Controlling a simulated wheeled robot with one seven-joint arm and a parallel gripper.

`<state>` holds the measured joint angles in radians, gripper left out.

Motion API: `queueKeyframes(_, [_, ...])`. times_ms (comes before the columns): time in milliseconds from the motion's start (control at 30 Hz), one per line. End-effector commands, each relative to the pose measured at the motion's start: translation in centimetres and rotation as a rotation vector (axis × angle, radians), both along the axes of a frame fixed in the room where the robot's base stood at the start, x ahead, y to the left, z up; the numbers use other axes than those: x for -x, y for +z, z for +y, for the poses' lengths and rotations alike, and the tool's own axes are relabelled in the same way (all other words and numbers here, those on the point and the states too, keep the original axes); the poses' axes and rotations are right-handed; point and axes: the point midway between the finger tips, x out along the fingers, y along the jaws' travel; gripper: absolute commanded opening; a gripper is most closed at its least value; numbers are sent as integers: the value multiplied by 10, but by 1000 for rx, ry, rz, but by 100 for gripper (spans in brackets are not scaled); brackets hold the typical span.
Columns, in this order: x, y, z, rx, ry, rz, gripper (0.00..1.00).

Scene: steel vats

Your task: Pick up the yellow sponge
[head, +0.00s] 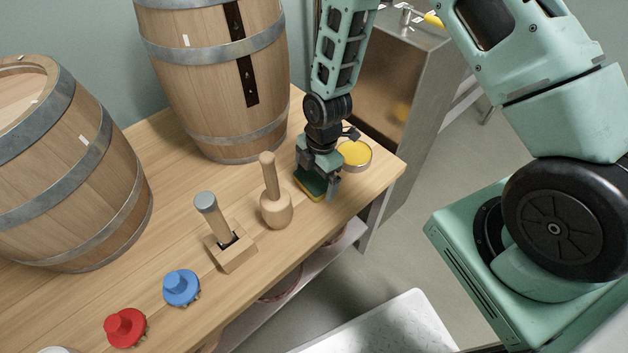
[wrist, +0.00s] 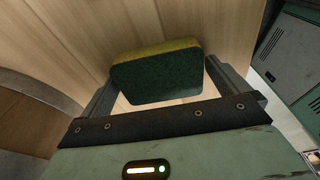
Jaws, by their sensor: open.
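The sponge (wrist: 156,78) has a dark green face and a yellow layer, and in the wrist view it lies between the two open fingers of my gripper (wrist: 158,92). Whether the fingers touch the sponge cannot be told.
A tin with yellow contents (head: 355,154) stands just right of my gripper. Two barrels (head: 215,75) stand behind. Blue (head: 181,287) and red (head: 125,327) knobs sit at front left.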

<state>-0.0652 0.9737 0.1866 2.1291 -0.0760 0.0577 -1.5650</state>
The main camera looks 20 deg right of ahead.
Motion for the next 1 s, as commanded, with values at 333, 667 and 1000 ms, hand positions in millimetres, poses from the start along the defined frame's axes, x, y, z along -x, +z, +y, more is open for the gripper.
queueKeyframes(333, [0, 1, 0, 0, 0, 0, 64])
queueKeyframes(667, [-1, 20, 0, -1, 2, -3, 64])
queueKeyframes(1000, [-1, 84, 0, -1, 0, -3, 64])
